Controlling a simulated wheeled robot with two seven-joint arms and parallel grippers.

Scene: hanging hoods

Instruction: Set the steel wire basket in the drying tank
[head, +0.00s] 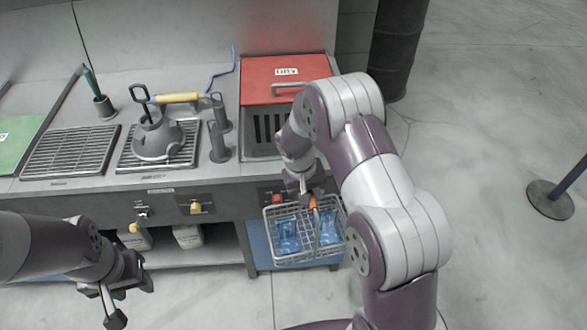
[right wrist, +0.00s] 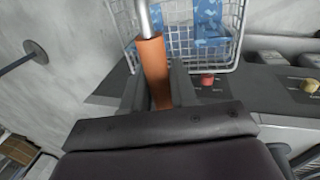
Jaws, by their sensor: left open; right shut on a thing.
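The steel wire basket (head: 297,252) hangs in front of the counter's front edge, below the counter top, with blue pieces in it. My right gripper (head: 312,196) is shut on its orange handle grip; the grip (right wrist: 153,70) and the basket (right wrist: 245,40) also show in the right wrist view. The drying tank, with a red lid (head: 272,76) marked "DRY", is set in the counter behind the basket. The lid covers the tank's back part, and a dark slotted opening (head: 262,128) shows in front of it, partly hidden by my right arm. My left gripper (head: 120,300) is open and empty at the lower left.
A grey kettle-like vessel (head: 158,140) stands on a grate left of the tank, beside grey cylinders (head: 218,142). A second grate (head: 70,150) and a green lid (head: 18,140) lie further left. Knobs (head: 195,207) stick out of the counter front. A post (head: 550,198) stands on open floor at right.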

